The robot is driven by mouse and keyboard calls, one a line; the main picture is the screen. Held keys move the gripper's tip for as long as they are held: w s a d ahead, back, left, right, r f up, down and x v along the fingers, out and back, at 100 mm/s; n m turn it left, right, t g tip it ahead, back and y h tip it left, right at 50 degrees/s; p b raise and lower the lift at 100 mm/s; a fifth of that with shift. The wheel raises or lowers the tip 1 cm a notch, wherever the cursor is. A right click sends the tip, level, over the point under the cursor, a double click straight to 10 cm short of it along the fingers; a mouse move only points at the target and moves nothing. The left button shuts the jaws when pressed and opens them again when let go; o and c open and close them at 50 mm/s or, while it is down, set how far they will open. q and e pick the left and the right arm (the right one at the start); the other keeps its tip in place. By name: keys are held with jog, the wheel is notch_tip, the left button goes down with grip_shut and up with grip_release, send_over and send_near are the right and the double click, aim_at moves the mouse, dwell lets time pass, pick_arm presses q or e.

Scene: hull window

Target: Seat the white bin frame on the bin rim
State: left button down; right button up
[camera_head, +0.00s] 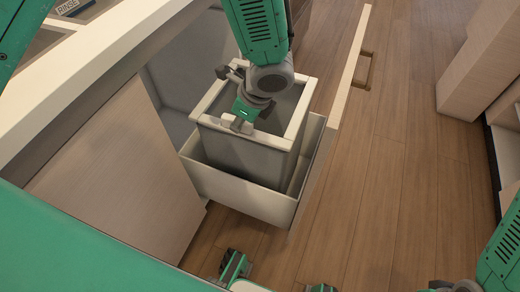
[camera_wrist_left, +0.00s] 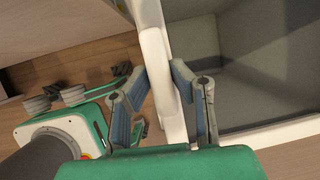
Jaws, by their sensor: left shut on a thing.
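The white bin frame (camera_head: 303,108) is a rectangular ring lying over the top of the grey bin (camera_head: 240,155). The bin stands upright inside the pulled-out drawer. My left gripper (camera_head: 239,121) is shut on the near bar of the frame. In the left wrist view the fingers of my left gripper (camera_wrist_left: 160,76) straddle the white bar of the frame (camera_wrist_left: 155,50), with the grey bin's inside (camera_wrist_left: 255,65) to the right. Much of the bin rim is hidden under the frame, so I cannot tell whether the frame is flush.
The cream drawer (camera_head: 240,198) surrounds the lower bin, and its front panel (camera_head: 350,65) with a handle stands at the right. A counter (camera_head: 85,85) with a sink edge lies at the left, over a wooden cabinet panel (camera_head: 120,165). Open wooden floor (camera_head: 400,160) lies to the right.

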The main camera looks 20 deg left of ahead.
pick_arm(q)
jog(key=shift+f, duration=0.5)
dwell(0.9)
jog(key=shift+f, duration=0.45)
dwell(0.6)
jog(key=shift+p, duration=0.3)
dwell(0.7)
jog(key=c, duration=1.6)
grip_release()
jog(key=shift+r, duration=0.15)
jog(key=shift+p+v, duration=1.6)
jog(key=shift+p, duration=0.4)
